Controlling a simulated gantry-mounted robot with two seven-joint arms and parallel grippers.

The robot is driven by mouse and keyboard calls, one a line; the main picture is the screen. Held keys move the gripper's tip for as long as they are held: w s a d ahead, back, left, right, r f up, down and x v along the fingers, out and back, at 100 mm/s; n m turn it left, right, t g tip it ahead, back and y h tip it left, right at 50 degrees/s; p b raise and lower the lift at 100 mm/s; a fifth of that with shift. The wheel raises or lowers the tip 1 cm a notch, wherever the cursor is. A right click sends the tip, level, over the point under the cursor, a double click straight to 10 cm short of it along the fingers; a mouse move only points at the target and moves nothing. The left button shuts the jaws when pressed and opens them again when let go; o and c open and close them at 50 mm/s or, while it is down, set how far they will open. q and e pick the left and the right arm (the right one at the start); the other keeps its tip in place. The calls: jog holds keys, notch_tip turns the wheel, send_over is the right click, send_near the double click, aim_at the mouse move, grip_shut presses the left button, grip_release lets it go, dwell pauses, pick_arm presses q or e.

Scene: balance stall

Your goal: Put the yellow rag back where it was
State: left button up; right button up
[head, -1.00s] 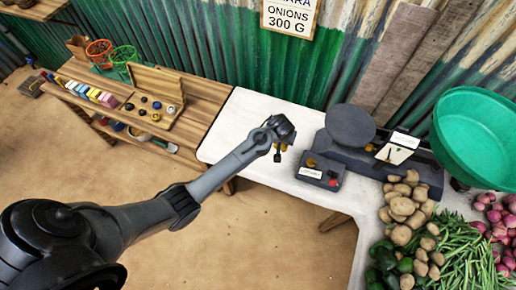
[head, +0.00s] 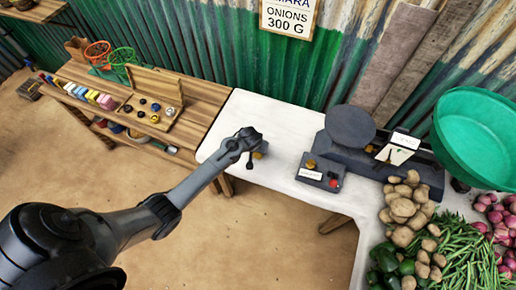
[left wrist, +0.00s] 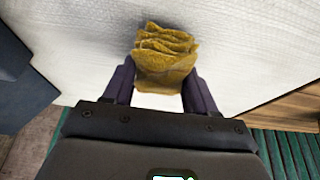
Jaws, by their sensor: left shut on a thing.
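The yellow rag (left wrist: 166,60) is bunched up between the two fingers of my left gripper (left wrist: 160,88) in the left wrist view, with its folded part sticking out past the fingertips. I cannot tell whether the rag touches the tabletop. My right gripper is not in view.
A small dark box (head: 320,172) and a dark scale (head: 350,126) stand to the right. Potatoes (head: 402,205) and green beans lie further right. A wooden shelf (head: 205,95) with coloured blocks and a weight box adjoins the table's left side. The table between gripper and box is clear.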

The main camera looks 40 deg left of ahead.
pick_arm(q)
jog(key=shift+f, duration=0.4)
jog(key=shift+f, duration=0.1)
jog(key=o, duration=0.9)
jog(key=shift+f, duration=0.1)
jog(key=shift+o, duration=0.2)
